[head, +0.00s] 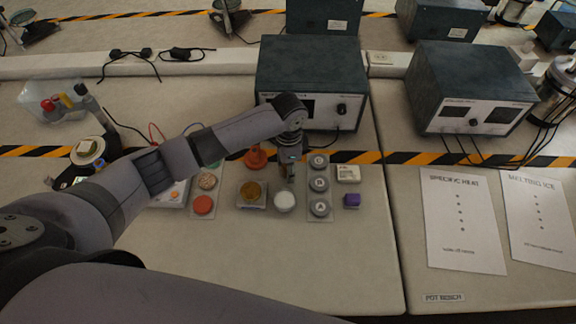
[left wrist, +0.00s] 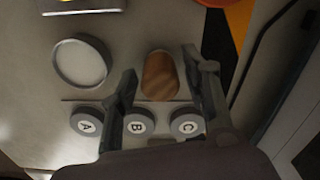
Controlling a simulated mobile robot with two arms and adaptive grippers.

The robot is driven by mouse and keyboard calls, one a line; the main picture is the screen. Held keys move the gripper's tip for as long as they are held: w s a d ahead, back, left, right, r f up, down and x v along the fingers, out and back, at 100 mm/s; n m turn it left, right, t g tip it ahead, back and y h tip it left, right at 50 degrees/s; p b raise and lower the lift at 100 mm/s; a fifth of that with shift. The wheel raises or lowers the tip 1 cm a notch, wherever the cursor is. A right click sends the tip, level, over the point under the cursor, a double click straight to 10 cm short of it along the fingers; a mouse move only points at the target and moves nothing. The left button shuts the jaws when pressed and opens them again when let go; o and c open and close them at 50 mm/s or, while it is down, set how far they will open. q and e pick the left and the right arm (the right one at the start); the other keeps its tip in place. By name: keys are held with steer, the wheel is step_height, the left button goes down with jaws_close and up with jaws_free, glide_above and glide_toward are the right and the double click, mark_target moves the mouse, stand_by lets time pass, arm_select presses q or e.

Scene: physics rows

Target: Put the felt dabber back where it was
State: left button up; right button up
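A brown wood-grained cylinder, which looks like the felt dabber (left wrist: 161,76), is in the left wrist view, close to the white round dish and the row of lidded pots. My left gripper (left wrist: 162,75) has its fingers apart on either side of it, with narrow gaps showing. In the head view my left gripper (head: 290,172) points down just behind the white dish (head: 285,201) and hides the dabber. Whether the dabber touches the bench is unclear. My right gripper is out of view.
Pots marked A (head: 320,208), B and C stand in a row right of the gripper. A dark instrument box (head: 312,75) stands behind.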

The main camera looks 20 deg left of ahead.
arm_select(q)
steer(key=shift+r, duration=0.1)
step_height(320, 180, up, 12)
steer(key=b, duration=0.1)
stand_by(0.6)
steer(key=shift+d, duration=0.1)
stand_by(0.3)
